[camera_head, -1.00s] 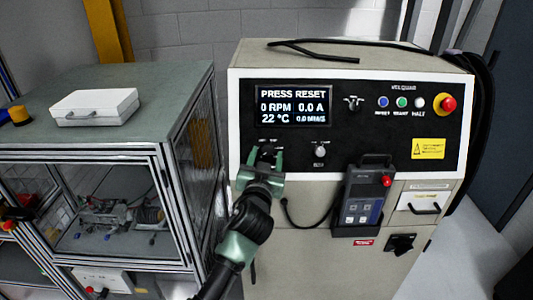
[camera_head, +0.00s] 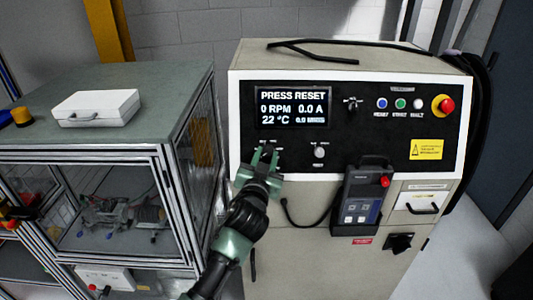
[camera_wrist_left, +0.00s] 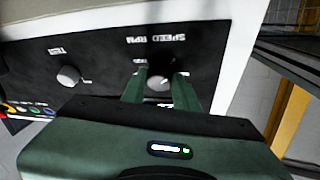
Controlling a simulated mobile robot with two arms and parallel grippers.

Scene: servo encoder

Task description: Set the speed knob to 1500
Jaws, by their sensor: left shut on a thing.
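The speed knob (camera_wrist_left: 160,83) is a small light knob under the upside-down "SPEED RPM" label in the left wrist view. My left gripper (camera_wrist_left: 161,90) has its two green fingers on either side of it and is shut on it. The knob's setting cannot be read. In the head view, my left gripper (camera_head: 266,156) is at the lower left of the black control panel (camera_head: 225,110) and hides the knob. The display (camera_head: 293,107) reads "PRESS RESET", 0 RPM, 0.0 A and 22 °C. My right gripper is not in view.
A second knob (camera_head: 320,151) sits right of the gripper. A pendant (camera_head: 361,200) with a cable hangs below the panel. A red emergency button (camera_head: 446,106) is at the upper right. A glass-sided cabinet (camera_head: 110,215) stands close on the left.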

